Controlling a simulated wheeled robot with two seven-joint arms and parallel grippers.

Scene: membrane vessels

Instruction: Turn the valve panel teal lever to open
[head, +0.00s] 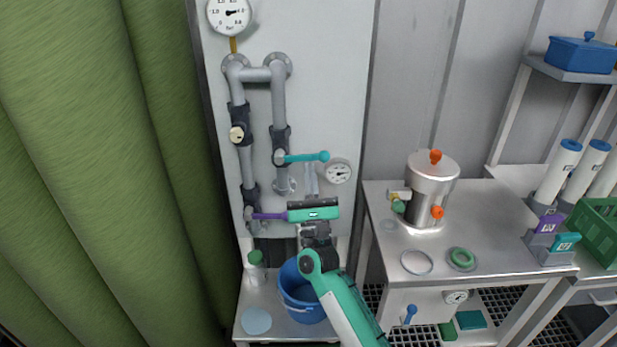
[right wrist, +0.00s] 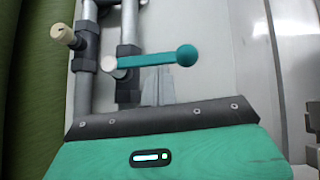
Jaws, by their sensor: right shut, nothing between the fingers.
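The teal lever (head: 305,157) is on the right-hand pipe of the valve panel (head: 335,90). It lies about level, its round knob end pointing right. It also shows in the right wrist view (right wrist: 150,60), tilted slightly up to the right. My right gripper (head: 311,170) is shut and empty, its grey fingers pointing up the panel. In the right wrist view the fingertips (right wrist: 157,70) are just below the middle of the lever. I cannot tell whether they touch it. My left gripper is not in view.
A purple lever (head: 268,216) is left of my right gripper, and a cream knob (head: 237,134) is on the left pipe. A small gauge (head: 338,172) is right of the fingers. A blue bucket (head: 300,295) stands below. A metal vessel (head: 432,185) stands on the right table.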

